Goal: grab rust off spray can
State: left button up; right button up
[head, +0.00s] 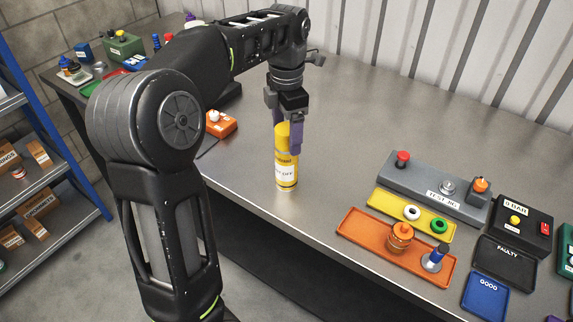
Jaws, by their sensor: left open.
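The spray can (286,175) is a yellow cylinder with a white label that seems to end in "OFF". It stands upright on the grey metal bench. My left gripper (287,138) points down over the can, with its purple fingers on either side of the can's upper part. The fingers are open; I cannot tell whether either one touches the can. The top of the can is partly hidden by the fingers. My right gripper is not in the view.
Right of the can are an orange tray (353,239) with small parts, a yellow tray (379,206) with rings, a grey test rig (405,182), and black "FAULTY" (505,264) and blue "GOOD" (484,300) trays. An orange box (222,126) sits left. The bench behind the can is clear.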

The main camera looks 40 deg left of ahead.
aim_at(286, 159)
pick_arm(q)
notch_tip(286, 159, down, 5)
jog(key=shift+w+p, duration=0.1)
jog(key=shift+p, duration=0.4)
grip_shut()
dwell(0.9)
